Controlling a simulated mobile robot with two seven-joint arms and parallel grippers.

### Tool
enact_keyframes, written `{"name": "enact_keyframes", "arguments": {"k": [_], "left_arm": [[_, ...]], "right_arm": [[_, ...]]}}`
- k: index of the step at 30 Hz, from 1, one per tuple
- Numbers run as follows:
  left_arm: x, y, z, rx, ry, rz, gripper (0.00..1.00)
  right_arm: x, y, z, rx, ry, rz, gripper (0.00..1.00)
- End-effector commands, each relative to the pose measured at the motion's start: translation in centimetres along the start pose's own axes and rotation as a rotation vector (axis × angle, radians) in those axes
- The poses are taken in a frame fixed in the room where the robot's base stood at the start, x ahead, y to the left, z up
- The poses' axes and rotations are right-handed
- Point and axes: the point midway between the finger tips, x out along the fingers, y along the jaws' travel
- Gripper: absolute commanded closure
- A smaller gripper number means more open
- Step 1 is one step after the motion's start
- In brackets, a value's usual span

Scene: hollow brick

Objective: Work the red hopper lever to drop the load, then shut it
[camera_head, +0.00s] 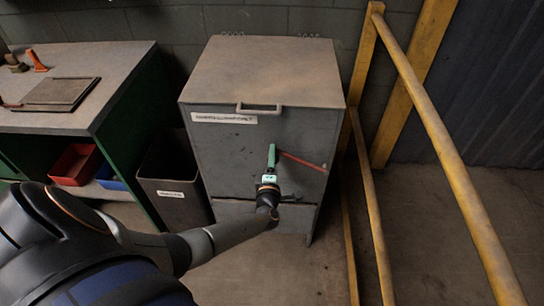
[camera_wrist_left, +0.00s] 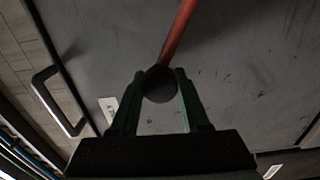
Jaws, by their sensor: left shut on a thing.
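The hopper is a grey metal cabinet (camera_head: 235,160) with a worn brownish top, in the middle of the head view. Its red lever (camera_head: 305,162) runs across the front face, sloping down to the right from my gripper. In the left wrist view the red rod (camera_wrist_left: 177,32) ends in a dark round knob (camera_wrist_left: 160,84). My left gripper (camera_head: 271,150) is at the lever's left end, and its green fingers (camera_wrist_left: 160,74) are shut on the knob from both sides. The lever's pivot is not clear. No load shows. My right gripper is out of view.
A bin (camera_head: 172,185) stands left of the hopper, beside a workbench (camera_head: 110,62) with red and blue trays (camera_head: 76,163) under it. Yellow rails (camera_head: 440,120) stand close on the right. A pale handle (camera_head: 259,109) sticks out at the hopper's top front edge.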

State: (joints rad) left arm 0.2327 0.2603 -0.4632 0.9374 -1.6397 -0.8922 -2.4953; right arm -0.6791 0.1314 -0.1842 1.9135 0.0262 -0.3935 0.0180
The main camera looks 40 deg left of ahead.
Motion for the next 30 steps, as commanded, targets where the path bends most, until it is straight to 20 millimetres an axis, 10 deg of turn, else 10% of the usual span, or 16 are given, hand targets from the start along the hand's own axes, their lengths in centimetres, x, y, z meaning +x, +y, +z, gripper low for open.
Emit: {"name": "enact_keyframes", "arguments": {"k": [8, 17, 30], "left_arm": [[0.0, 0.2, 0.1, 0.001, -0.002, 0.005, 0.25], [-0.2, 0.2, 0.1, 0.001, -0.002, 0.004, 0.24], [-8.3, 0.2, 0.1, 0.000, -0.003, 0.001, 0.24]], "right_arm": [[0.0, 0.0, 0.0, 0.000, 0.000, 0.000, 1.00], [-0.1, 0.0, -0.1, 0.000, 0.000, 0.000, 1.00], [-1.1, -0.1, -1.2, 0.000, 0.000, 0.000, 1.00]]}}
